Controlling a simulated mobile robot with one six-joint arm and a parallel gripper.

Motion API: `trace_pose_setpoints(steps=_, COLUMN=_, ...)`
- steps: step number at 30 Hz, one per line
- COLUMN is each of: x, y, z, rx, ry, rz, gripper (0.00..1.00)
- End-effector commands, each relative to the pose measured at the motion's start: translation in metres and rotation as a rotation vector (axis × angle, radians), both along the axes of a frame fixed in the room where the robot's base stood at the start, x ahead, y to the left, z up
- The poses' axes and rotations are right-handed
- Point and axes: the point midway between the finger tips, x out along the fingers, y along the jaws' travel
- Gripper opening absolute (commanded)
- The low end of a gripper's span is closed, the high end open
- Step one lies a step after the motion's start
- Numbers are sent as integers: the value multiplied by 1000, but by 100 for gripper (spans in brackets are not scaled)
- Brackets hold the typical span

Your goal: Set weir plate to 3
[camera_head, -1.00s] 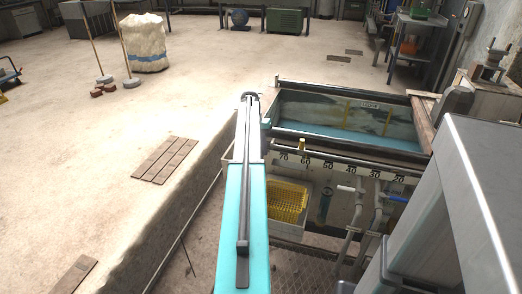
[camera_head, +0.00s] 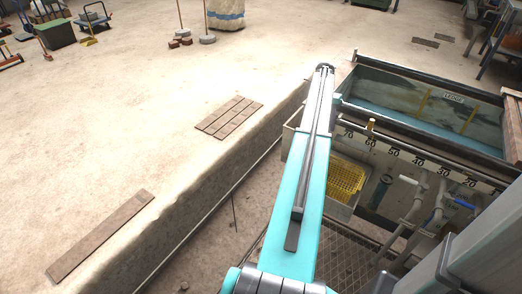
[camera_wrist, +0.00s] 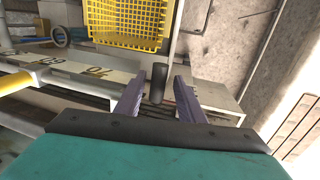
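I cannot pick out a plate marked as the weir plate. A yellow peg (camera_head: 371,124) stands by the 60. In the wrist view my gripper (camera_wrist: 158,80) is open, its two fingers apart. A dark upright cylindrical handle (camera_wrist: 158,84) shows between the fingertips. I see no contact, and I cannot tell its depth. The scale (camera_wrist: 75,67) also shows there, upside down. My arm hides the gripper in the head view.
A yellow basket (camera_head: 346,178) sits in a pale bin below the scale; the basket shows at the top of the wrist view (camera_wrist: 125,22). Pipes with a blue-handled valve (camera_head: 459,202) stand at the right. Wooden slats (camera_head: 229,117) lie on the open floor at left.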

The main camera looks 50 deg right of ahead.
Motion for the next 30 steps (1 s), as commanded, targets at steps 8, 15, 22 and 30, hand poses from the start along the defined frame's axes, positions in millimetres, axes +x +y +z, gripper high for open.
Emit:
trace_pose_setpoints(steps=8, x=-1, y=0, z=-33, rx=2, ry=2, rz=-1, gripper=37)
trace_pose_setpoints(steps=15, x=-1, y=0, z=-54, rx=1, ry=1, rz=0, gripper=37)
trace_pose_setpoints(steps=22, x=1, y=0, z=-63, rx=0, ry=0, rz=0, gripper=37)
trace_pose_setpoints(steps=30, x=9, y=0, z=-27, rx=-1, ry=-1, rz=1, gripper=37)
